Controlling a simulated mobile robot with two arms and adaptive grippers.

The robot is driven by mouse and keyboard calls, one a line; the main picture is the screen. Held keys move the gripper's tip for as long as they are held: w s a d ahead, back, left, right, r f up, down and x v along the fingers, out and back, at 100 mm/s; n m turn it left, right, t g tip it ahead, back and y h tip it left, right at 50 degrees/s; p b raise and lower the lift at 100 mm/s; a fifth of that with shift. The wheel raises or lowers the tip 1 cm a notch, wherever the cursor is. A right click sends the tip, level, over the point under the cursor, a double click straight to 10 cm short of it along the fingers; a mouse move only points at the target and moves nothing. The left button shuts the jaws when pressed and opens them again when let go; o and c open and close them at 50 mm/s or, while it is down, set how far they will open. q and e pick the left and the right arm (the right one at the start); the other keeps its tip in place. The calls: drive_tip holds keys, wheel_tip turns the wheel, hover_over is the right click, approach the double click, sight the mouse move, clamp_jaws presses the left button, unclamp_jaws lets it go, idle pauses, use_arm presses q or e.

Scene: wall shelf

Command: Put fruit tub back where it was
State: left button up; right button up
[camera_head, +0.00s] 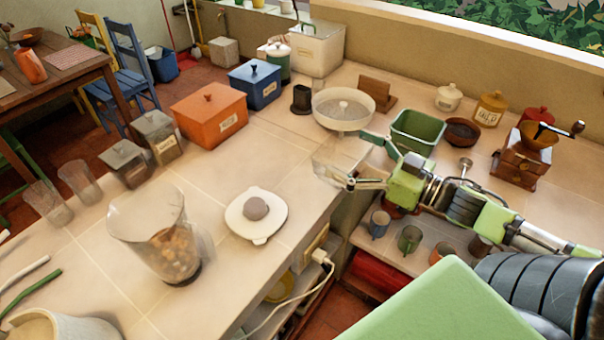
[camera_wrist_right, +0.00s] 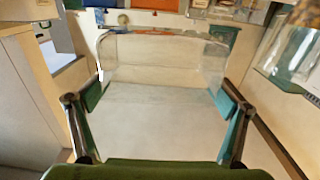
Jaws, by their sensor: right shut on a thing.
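My right gripper (camera_head: 358,160) is shut on a clear, see-through tub (camera_head: 338,170), holding it near the counter's inner corner. In the right wrist view the tub (camera_wrist_right: 160,100) sits between the two green-padded fingers (camera_wrist_right: 160,118) and looks empty. I cannot tell from these views whether its base touches the counter. A clear blender jug (camera_head: 150,235) with fruit pieces in its bottom stands on the left part of the counter. A white lid with a grey knob (camera_head: 256,208) lies to its right. My left gripper is not in view.
A white round scale pan (camera_head: 343,107), a green tub (camera_head: 413,131) and a brown bowl (camera_head: 462,132) stand behind my right gripper. Orange (camera_head: 208,115) and blue (camera_head: 254,84) boxes stand at the back left. A coffee grinder (camera_head: 522,160) is at right. Cups sit on a shelf below.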

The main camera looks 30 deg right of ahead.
sight(334, 144)
drive_tip(key=shift+w+d+r+y, duration=0.1)
drive_tip(key=shift+w+r+y, duration=0.2)
drive_tip(key=shift+w+r, duration=0.25)
drive_tip(key=w+f, duration=0.1)
drive_tip(key=w, duration=0.1)
drive_tip(key=w+f+b, duration=0.1)
drive_tip(key=w, duration=0.2)
drive_tip(key=w+f, duration=0.1)
drive_tip(key=w, duration=0.2)
drive_tip(key=shift+w+a+f, duration=0.15)
drive_tip(key=shift+a+f, duration=0.15)
drive_tip(key=shift+f, duration=0.1)
drive_tip(key=w+f, duration=0.1)
drive_tip(key=f, duration=0.1)
drive_tip(key=w+f, duration=0.3)
drive_tip(key=w, duration=0.1)
drive_tip(key=shift+a+f+b, duration=0.3)
drive_tip(key=shift+f, duration=0.1)
drive_tip(key=f, duration=0.2)
drive_tip(key=shift+w+f+p, duration=0.2)
drive_tip(key=shift+f+p, duration=0.1)
drive_tip(key=shift+f, duration=0.1)
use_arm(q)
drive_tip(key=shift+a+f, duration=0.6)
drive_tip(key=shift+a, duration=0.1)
use_arm(e)
drive_tip(key=shift+f, duration=0.35)
drive_tip(key=shift+f, duration=0.1)
drive_tip(key=o, duration=0.9)
